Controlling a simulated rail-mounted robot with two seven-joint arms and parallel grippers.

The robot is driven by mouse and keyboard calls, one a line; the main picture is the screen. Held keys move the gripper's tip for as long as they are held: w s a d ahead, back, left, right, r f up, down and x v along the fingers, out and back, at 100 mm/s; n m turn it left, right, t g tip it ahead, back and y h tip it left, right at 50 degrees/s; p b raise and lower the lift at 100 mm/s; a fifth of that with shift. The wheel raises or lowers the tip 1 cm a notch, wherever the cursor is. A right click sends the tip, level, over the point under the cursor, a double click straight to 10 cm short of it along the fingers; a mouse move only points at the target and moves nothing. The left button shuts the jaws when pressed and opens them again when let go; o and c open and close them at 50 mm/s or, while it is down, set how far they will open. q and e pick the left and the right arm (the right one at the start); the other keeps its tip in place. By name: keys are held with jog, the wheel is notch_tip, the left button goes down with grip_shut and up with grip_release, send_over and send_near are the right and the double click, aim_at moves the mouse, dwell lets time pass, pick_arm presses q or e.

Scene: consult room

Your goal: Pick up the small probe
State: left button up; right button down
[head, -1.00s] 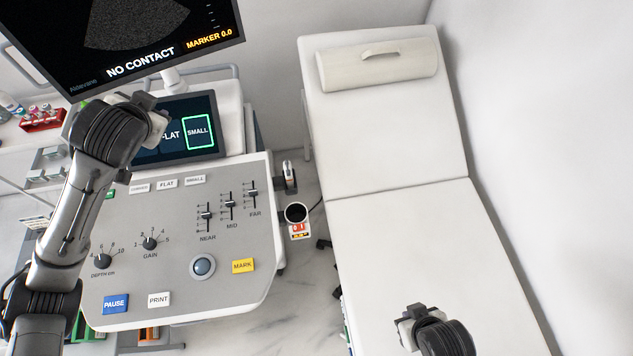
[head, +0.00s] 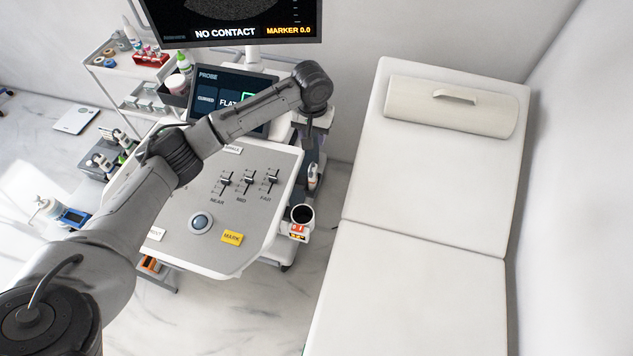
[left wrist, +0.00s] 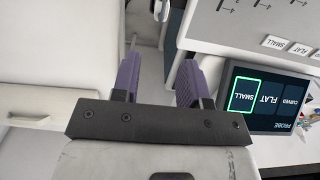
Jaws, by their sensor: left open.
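A slim white probe with an orange mark (head: 313,177) stands in a holder on the right side of the ultrasound console (head: 235,262). I cannot read a label on it, so I cannot tell for sure that it is the small probe. My left gripper (head: 309,140) is above and just behind this probe in the head view, apart from it. In the left wrist view its two purple fingers (left wrist: 160,68) are spread with nothing between them. My right gripper is out of view.
A round dark-mouthed cup (head: 301,214) hangs on the console's right side. The white couch (head: 420,270) stands to the right, across a narrow floor gap. The touch screen (left wrist: 268,98) has SMALL outlined in green. The monitor (head: 240,20) reads NO CONTACT.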

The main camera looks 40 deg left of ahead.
aim_at(313, 162)
pick_arm(q)
notch_tip(313, 162, down, 8)
jog(key=shift+r+b, duration=0.1)
jog(key=shift+b, duration=0.25)
jog(key=shift+w+a+f+b, duration=0.1)
jog(key=shift+f+b, duration=0.05)
jog(key=shift+f, duration=1.2)
jog(key=shift+a+f+b, duration=0.1)
jog(key=shift+f+b, duration=0.05)
jog(key=shift+f, duration=1.2)
grip_shut()
